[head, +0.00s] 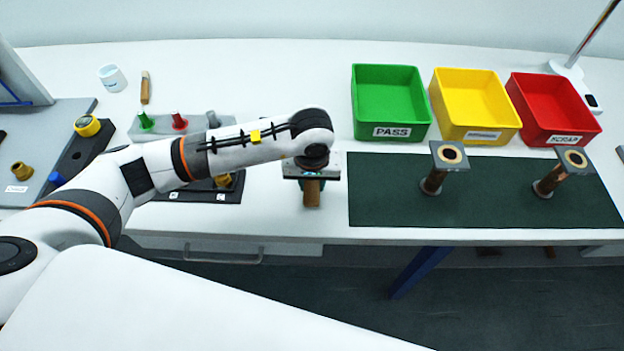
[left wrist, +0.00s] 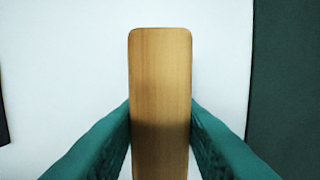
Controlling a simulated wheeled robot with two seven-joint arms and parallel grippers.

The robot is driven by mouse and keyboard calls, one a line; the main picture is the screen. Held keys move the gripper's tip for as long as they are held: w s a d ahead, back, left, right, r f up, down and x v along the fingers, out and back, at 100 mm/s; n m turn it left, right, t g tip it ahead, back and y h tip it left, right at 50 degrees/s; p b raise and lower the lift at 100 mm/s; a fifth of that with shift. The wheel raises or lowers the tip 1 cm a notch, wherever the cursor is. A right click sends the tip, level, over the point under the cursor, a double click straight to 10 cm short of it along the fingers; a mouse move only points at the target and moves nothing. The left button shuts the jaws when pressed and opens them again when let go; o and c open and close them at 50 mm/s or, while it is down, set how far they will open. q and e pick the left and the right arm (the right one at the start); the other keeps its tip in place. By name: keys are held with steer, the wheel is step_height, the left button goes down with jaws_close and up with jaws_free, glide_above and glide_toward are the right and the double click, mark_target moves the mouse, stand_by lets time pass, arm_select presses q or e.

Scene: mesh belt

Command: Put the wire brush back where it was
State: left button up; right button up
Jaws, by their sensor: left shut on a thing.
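My left gripper (head: 311,182) is shut on a wooden piece (head: 312,194) with rounded corners, which looks like the handle of the wire brush. It hangs over the white bench between the dark base plate and the green mat; I cannot tell whether it touches the bench. In the left wrist view the wood (left wrist: 160,95) stands between the green fingers (left wrist: 160,140), which press on both sides. Its bristles are hidden. My right gripper is not in view.
The dark green mat (head: 385,205) bears two brown flanged parts (head: 433,182) (head: 545,187). Behind are green (head: 390,97), yellow (head: 475,100) and red (head: 552,105) bins. A small wooden-handled tool (head: 146,92) and white cup (head: 112,78) stand back left. A grey rack (head: 200,122) is behind my arm.

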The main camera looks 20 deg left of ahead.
mark_target(312, 188)
arm_select(q)
steer(key=o, duration=0.9)
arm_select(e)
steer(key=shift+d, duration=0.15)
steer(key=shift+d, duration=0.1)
arm_select(q)
steer(key=shift+r+p, duration=0.2)
steer(key=shift+p, duration=0.15)
steer(key=shift+r, duration=0.25)
steer(key=r+b, duration=0.1)
steer(key=r, duration=0.2)
steer(key=s+r+b, duration=0.1)
steer(key=r, duration=0.3)
steer(key=r+b, duration=0.1)
steer(key=r, duration=0.3)
steer(key=shift+s+d+r, duration=0.15)
steer(key=shift+s+d, duration=0.1)
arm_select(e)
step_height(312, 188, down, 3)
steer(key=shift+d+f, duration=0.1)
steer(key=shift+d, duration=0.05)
arm_select(q)
steer(key=shift+s, duration=0.1)
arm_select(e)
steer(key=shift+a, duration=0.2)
